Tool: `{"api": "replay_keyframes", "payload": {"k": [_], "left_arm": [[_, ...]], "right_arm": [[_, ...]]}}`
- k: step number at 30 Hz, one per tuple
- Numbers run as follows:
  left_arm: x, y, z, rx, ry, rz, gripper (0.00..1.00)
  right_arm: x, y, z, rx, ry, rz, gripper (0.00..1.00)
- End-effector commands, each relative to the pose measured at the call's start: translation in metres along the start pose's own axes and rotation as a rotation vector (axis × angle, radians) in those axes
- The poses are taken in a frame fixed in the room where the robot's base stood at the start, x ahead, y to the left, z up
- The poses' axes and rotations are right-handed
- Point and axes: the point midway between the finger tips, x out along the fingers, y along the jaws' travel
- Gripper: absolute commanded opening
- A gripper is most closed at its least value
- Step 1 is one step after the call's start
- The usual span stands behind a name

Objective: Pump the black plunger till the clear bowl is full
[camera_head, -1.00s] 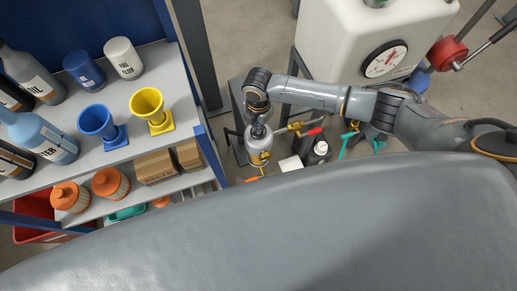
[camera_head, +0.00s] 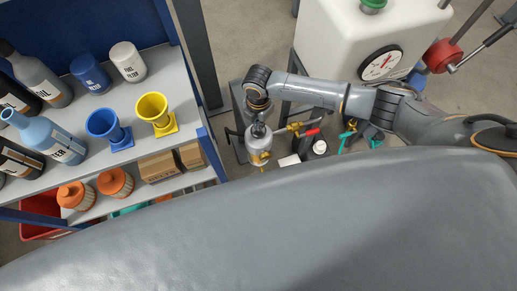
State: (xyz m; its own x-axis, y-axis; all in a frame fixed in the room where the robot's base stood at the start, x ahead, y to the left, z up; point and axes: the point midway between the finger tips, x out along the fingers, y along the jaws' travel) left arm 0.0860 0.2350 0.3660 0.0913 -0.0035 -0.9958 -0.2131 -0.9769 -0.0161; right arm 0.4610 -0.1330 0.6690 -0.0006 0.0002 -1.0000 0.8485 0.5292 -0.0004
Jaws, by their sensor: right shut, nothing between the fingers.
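My right gripper (camera_head: 258,131) points down over the small silver pump and filter unit (camera_head: 259,144), its fingers shut with nothing between them. The black plunger cannot be made out; it is hidden under the gripper or looks the same dark colour. The lower part of the unit, where the clear bowl would show, is small and partly hidden, so I cannot tell its fill level. My left gripper is not in view.
A white tank (camera_head: 330,45) with a round gauge (camera_head: 381,63) stands at the upper right. A shelf (camera_head: 145,95) with bottles, a blue funnel (camera_head: 104,127) and a yellow funnel (camera_head: 154,110) is at left. A black bottle (camera_head: 317,149) and tools lie right of the unit.

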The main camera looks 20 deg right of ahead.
Motion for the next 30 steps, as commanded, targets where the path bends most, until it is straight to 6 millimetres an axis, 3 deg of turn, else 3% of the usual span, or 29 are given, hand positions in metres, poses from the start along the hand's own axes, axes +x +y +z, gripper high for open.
{"api": "replay_keyframes", "payload": {"k": [8, 24, 30], "left_arm": [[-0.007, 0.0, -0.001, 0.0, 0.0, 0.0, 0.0], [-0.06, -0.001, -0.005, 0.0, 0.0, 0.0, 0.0], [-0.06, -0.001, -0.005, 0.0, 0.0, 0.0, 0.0]], "right_arm": [[-0.008, 0.0, 0.0, 0.0, 0.0, 0.001, 0.0], [-0.061, 0.0, 0.0, 0.0, 0.0, 0.0, 0.0], [-0.06, 0.0, 0.0, 0.0, 0.0, 0.0, 0.0]]}}
